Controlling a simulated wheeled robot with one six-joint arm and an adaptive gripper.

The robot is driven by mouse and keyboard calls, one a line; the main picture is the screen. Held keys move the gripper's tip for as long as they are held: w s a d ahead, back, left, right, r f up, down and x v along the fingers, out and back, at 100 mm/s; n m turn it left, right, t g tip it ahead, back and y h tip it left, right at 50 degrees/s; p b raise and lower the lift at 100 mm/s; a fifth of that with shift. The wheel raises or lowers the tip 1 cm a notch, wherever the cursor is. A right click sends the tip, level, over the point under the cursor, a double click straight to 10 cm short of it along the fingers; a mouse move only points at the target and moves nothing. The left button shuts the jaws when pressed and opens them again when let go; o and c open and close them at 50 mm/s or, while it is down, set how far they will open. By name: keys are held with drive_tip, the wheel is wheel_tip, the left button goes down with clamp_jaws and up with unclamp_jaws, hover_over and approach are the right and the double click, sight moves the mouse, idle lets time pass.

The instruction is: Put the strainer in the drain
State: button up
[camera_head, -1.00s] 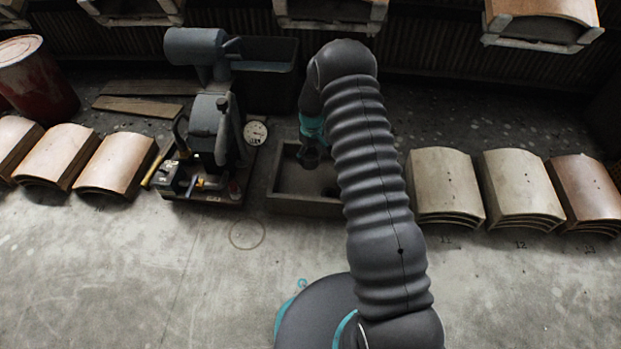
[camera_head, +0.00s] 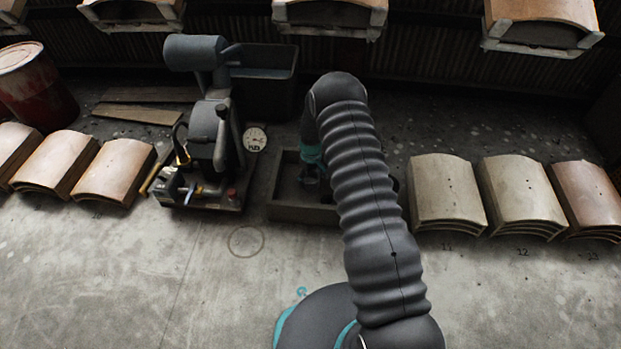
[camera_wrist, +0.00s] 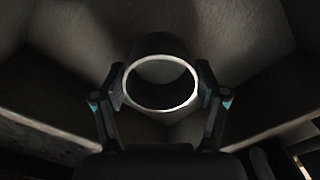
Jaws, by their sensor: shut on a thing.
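The strainer (camera_wrist: 160,72), a short dark cylinder with a bright round rim, is between the two fingers of my gripper (camera_wrist: 160,85) in the wrist view. The fingers are shut on its sides. In the head view my gripper (camera_head: 310,178) points down inside the grey rectangular basin (camera_head: 300,214), and the strainer cannot be made out there. A dark patch on the basin floor, at the edge of my arm, looks like the drain (camera_head: 328,195); my arm partly covers it. In the wrist view the strainer hides what lies straight below it.
Curved tile stacks (camera_head: 445,192) stand to the right, more (camera_head: 115,170) to the left. A dark bin (camera_head: 265,80) is behind.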

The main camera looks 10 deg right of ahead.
drive_tip(key=shift+f, duration=0.2)
drive_tip(key=o, duration=1.3)
drive_tip(key=shift+r, duration=0.2)
wheel_tip(320, 180, up, 12)
drive_tip(key=shift+d+p, duration=0.1)
drive_tip(key=shift+p, duration=0.75)
